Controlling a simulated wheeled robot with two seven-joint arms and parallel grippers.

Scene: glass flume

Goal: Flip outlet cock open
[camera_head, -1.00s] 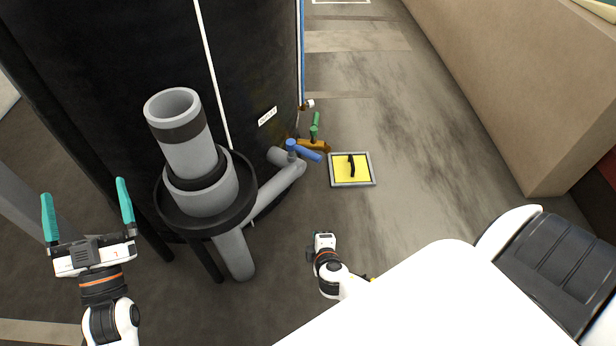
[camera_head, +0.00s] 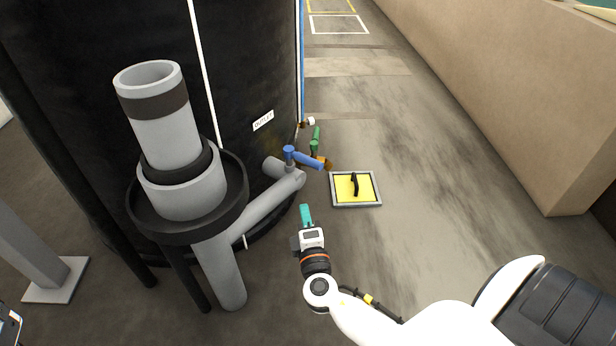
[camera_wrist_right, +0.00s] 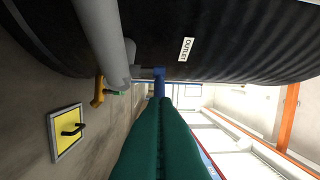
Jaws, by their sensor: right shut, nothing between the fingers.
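A cock with a blue handle (camera_head: 306,158) sits on the grey pipe by the black tank, below the OUTLET label (camera_head: 263,121). The handle points right and slightly down. In the wrist view the blue handle (camera_wrist_right: 159,75) shows just beyond my fingertips, and the label (camera_wrist_right: 186,49) is above it. My right gripper (camera_head: 305,208) is shut and empty, below the handle in the head view and apart from it. Its teal fingers (camera_wrist_right: 157,100) lie together in the wrist view. Only a sliver of my left arm's end shows at the lower left edge; its fingers are out of frame.
A green handle (camera_head: 315,138) and an orange fitting (camera_head: 323,162) sit just behind the blue handle. A yellow panel with a black handle (camera_head: 356,203) lies on the floor to the right. A large grey standpipe (camera_head: 165,130) rises at left.

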